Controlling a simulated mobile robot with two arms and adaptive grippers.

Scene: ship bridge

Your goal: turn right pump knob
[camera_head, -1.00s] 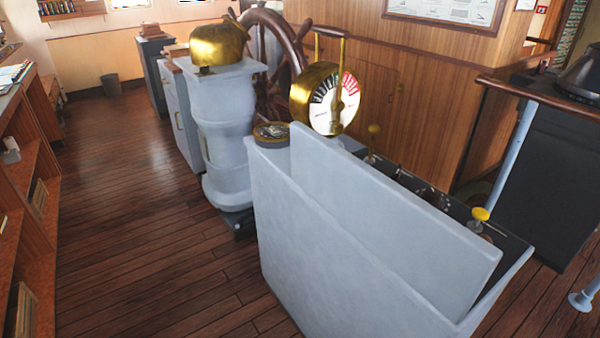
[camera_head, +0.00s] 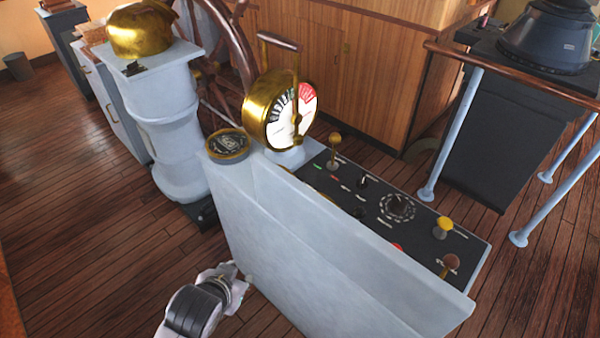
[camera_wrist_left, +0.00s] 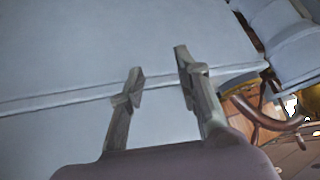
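The dark control panel (camera_head: 345,186) lies behind the pale grey console wall (camera_head: 300,260) in the head view. It carries a small black knob (camera_head: 362,182), a round dial knob (camera_head: 397,206), a yellow knob (camera_head: 443,226), a brown-topped knob (camera_head: 450,262) and a partly hidden red one (camera_head: 397,247). I cannot read which is the right pump knob. My left gripper (camera_head: 247,279) is low on the near side of the console wall, apart from the knobs. In the left wrist view its fingers (camera_wrist_left: 158,62) are apart and empty before a pale grey surface. My right gripper is out of view.
A brass telegraph (camera_head: 282,110) with an upright handle stands at the panel's far end. A grey pedestal with a brass cover (camera_head: 140,32) and a ship's wheel (camera_head: 225,45) stand at left. A railing (camera_head: 455,130) runs at right. The console wall hides part of the panel.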

